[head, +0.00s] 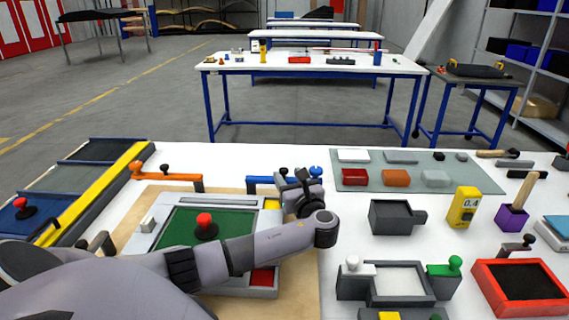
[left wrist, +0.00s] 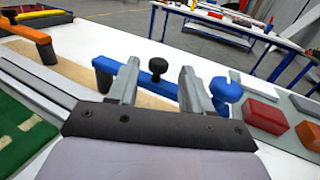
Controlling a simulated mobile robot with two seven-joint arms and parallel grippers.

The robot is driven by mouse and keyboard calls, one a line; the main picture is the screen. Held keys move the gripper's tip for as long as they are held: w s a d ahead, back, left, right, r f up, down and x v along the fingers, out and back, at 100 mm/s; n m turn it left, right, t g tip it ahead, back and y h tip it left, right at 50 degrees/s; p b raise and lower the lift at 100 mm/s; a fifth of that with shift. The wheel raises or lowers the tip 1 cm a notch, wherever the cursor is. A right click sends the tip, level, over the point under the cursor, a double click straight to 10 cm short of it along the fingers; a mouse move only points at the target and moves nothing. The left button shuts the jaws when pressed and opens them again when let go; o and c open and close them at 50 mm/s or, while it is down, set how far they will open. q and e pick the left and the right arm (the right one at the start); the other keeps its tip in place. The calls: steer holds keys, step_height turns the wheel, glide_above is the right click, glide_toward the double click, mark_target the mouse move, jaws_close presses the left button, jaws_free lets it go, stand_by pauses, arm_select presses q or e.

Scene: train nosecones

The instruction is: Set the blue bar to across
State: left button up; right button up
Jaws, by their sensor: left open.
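The blue bar (head: 262,180) lies roughly left to right at the back of the tan board, with a blue knob (head: 316,171) at its right end. In the left wrist view the bar (left wrist: 150,82) runs behind my open fingers, and its knob (left wrist: 228,90) stands just right of the right finger. My left gripper (head: 300,190) is open and empty, and its fingers (left wrist: 158,88) point toward the bar. Whether they touch it I cannot tell. The gripper hides part of the bar in the head view. My right gripper is not in view.
An orange bar (head: 170,177) lies left of the blue one. A black knob (left wrist: 158,66) stands behind the blue bar. A green panel with a red knob (head: 205,220) is beside my left arm. A grey-green mat (head: 352,184) with several blocks lies to the right.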

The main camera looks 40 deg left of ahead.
mark_target(285, 172)
arm_select(q)
steer(key=shift+x, duration=3.05)
steer(key=shift+s, duration=0.1)
jaws_close()
